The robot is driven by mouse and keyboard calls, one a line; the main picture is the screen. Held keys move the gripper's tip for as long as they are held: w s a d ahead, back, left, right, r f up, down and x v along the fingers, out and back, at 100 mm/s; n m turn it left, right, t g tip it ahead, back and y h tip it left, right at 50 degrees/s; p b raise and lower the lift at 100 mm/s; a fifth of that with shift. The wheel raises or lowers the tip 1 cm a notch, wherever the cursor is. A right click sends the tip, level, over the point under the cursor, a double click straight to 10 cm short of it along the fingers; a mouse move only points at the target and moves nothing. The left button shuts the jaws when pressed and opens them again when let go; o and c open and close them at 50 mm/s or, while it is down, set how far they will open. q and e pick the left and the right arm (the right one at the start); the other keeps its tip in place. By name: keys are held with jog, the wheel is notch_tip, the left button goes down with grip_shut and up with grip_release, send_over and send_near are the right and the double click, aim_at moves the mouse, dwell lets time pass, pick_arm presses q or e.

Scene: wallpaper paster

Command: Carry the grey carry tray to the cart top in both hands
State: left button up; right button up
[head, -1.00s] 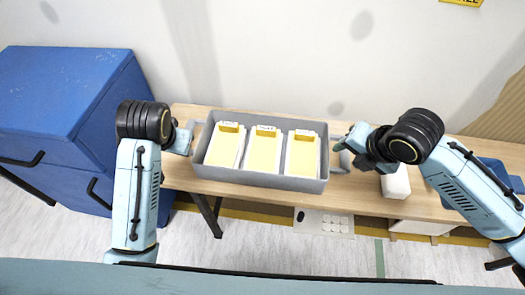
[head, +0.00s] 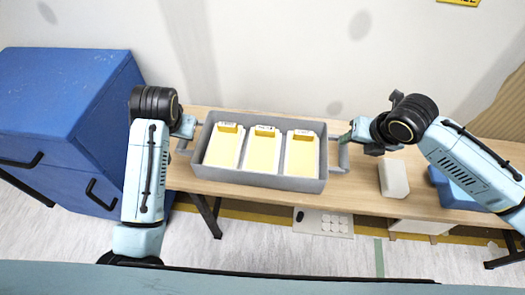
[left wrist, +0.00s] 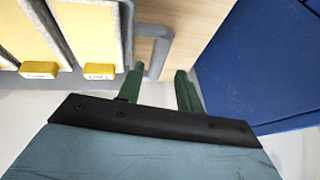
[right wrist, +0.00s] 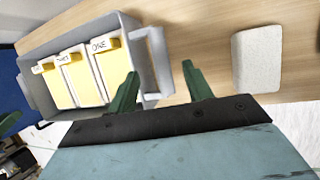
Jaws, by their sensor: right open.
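The grey carry tray (head: 257,180) stands level on the wooden table and holds three yellow-and-white card packs. It has a grey handle at each end. My left gripper (head: 193,124) is at the left handle (head: 187,139); in the left wrist view its green fingers (left wrist: 158,84) are apart, with the handle (left wrist: 156,58) just beyond the gap. My right gripper (head: 348,137) is over the right handle (head: 343,156); in the right wrist view its fingers (right wrist: 162,84) are apart, with the handle (right wrist: 157,60) in line with the gap. Neither grips. The cart top is not identifiable.
A white block (head: 393,178) lies on the table (head: 430,207) right of the tray, and a blue object (head: 455,190) is farther right, partly behind my arm. A blue cabinet (head: 65,105) stands at the left. The wall is close behind.

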aim_at(345, 147)
pick_arm(q)
jog(key=x, duration=0.9)
jog(key=shift+w, duration=0.1)
pick_arm(e)
jog(key=x, duration=0.9)
jog(key=shift+w+f, duration=0.1)
pick_arm(q)
grip_shut()
pick_arm(e)
jog(key=c, duration=0.8)
grip_shut()
